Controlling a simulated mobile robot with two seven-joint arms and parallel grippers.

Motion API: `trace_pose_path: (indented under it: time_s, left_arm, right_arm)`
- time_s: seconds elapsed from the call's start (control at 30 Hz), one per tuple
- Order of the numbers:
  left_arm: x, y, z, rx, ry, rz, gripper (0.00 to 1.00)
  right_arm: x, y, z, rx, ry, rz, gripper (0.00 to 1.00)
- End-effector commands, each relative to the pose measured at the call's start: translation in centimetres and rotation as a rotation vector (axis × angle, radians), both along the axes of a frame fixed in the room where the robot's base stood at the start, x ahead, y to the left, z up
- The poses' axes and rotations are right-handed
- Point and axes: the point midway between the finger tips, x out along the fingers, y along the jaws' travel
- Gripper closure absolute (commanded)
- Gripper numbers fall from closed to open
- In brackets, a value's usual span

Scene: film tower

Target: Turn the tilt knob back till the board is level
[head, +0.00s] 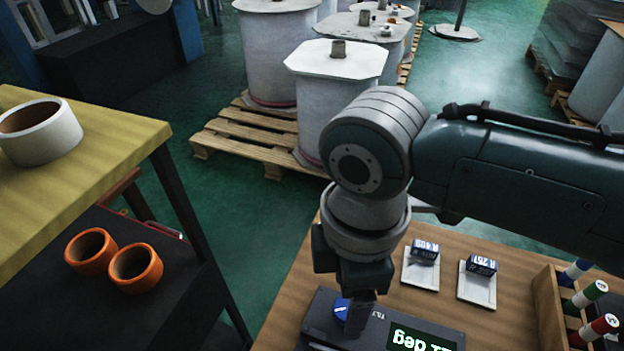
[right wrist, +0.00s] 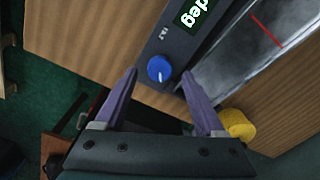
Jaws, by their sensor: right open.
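A dark box (head: 312,325) with a blue tilt knob (head: 342,309) and a lit display (head: 420,341) sits on the wooden table. The display shows "deg" in pale green; its figures are partly cut off or hidden. The right wrist view shows the knob (right wrist: 159,68) with a white pointer mark. My right gripper (head: 358,312) points down at the knob. Its open fingers (right wrist: 161,78) appear on either side of the knob there; I cannot tell whether they touch it. A grey glossy board (right wrist: 235,60) with a red line lies beside the box; its tilt is unclear. My left gripper is out of view.
Two labelled blocks on white plates (head: 420,275) stand behind the box. A yellow roll (right wrist: 237,125) is near one finger. A yellow-topped table (head: 110,125) stands left, across a floor gap.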

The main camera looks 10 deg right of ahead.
Motion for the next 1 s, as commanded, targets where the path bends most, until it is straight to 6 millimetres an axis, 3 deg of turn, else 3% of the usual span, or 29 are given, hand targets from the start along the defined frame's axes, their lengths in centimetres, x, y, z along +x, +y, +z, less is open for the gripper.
trace_pose_path:
  time_s: [0.13, 0.47, 1.0]
  left_arm:
    - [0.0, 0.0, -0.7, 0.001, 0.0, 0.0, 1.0]
    - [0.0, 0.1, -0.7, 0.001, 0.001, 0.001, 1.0]
    - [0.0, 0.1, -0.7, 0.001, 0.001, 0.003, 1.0]
  right_arm:
    - [0.0, 0.0, -1.7, 0.0, 0.0, 0.001, 0.28]
    - [0.0, 0.0, -1.9, 0.0, -0.001, 0.001, 0.28]
    - [0.0, 0.0, -1.9, 0.001, -0.001, 0.0, 0.89]
